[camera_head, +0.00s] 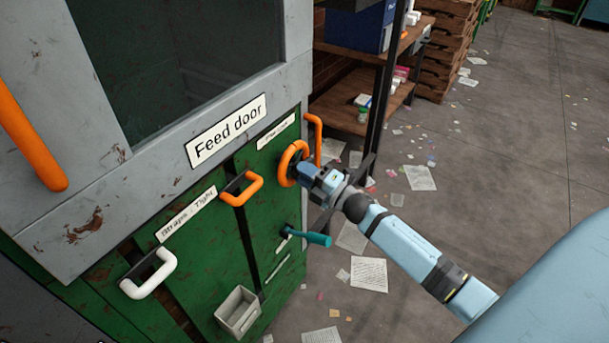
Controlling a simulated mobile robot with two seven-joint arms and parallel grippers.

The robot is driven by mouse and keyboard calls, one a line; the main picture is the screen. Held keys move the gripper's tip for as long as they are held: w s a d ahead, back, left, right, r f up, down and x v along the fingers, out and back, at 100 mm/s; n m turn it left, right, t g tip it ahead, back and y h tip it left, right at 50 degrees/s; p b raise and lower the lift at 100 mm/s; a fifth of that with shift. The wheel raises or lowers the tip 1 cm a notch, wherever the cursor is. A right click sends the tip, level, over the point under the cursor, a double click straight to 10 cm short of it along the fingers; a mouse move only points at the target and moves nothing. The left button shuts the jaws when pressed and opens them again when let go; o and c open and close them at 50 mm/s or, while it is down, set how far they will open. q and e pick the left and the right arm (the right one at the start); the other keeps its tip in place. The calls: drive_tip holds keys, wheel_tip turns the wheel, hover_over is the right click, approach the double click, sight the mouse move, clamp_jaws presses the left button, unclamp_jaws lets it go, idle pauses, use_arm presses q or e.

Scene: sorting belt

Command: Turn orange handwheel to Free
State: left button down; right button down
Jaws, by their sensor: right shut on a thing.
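The orange handwheel (286,164) is on the front of the green machine, near its right edge below the Feed door sign. My right gripper (307,173) comes in from the right and is shut on the handwheel's rim. The gripper hides part of the wheel's right side. A small white label (276,131) sits above the wheel, but its words are too small to read. My left gripper is not in view.
Near the wheel are an orange bar (319,137), an orange handle (241,190) and a teal lever (318,239). A white handle (149,275) and a grey bin (238,312) are lower left. A shelf (350,100) stands behind. Papers litter the open floor at right.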

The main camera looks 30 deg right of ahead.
idle(0.5)
drive_tip(key=c, duration=1)
unclamp_jaws()
drive_tip(key=shift+o, duration=0.2)
drive_tip(key=v, duration=1.3)
drive_tip(key=shift+s+d, duration=0.2)
drive_tip(key=shift+s, duration=0.15)
drive_tip(key=shift+f, duration=0.1)
